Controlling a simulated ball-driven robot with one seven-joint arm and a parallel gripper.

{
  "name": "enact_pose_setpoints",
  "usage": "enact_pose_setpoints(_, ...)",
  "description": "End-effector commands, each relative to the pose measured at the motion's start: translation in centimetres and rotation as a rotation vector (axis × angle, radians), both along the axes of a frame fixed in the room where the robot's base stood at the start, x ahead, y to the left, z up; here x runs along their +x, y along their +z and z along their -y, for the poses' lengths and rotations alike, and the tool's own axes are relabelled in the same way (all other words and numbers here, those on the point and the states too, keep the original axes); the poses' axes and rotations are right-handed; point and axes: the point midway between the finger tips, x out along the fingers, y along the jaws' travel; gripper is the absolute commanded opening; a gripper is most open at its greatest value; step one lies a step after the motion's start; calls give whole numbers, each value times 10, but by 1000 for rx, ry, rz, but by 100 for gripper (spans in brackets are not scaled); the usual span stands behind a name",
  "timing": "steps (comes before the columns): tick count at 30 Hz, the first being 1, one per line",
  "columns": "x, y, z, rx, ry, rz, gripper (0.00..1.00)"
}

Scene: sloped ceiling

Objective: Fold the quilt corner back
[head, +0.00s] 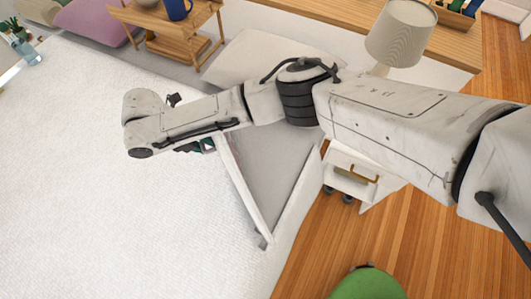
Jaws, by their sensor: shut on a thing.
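The white quilt (90,190) covers most of the bed on the left. Near the bed's right side is a grey triangular area (265,165) edged by pale strips, beside the quilt. I cannot tell whether it is the quilt's underside or the bedding beneath. My gripper (195,146) is low over the quilt, left of the grey area, mostly hidden under my wrist. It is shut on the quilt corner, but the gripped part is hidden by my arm.
A pale pillow (240,62) lies behind my arm. A wooden tray table (170,25) holds a blue mug (177,9). A white nightstand (345,172) and a lamp (402,32) stand right of the bed. A green round seat (367,284) is at bottom right, on open wooden floor.

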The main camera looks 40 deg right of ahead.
Motion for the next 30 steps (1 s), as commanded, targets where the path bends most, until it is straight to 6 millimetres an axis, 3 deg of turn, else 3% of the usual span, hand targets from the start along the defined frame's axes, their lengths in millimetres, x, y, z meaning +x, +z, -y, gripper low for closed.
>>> enact_pose_setpoints(12, 25, 11, -24, -28, 2, 14, 16)
enact_pose_setpoints(17, 27, 15, -28, -31, 2, 10, 17)
enact_pose_setpoints(22, 26, 16, -29, -31, 3, 9, 11)
enact_pose_setpoints(23, 26, 16, -29, -31, 3, 9, 29)
enact_pose_setpoints(30, 24, 13, -28, -32, 3, 3, 52)
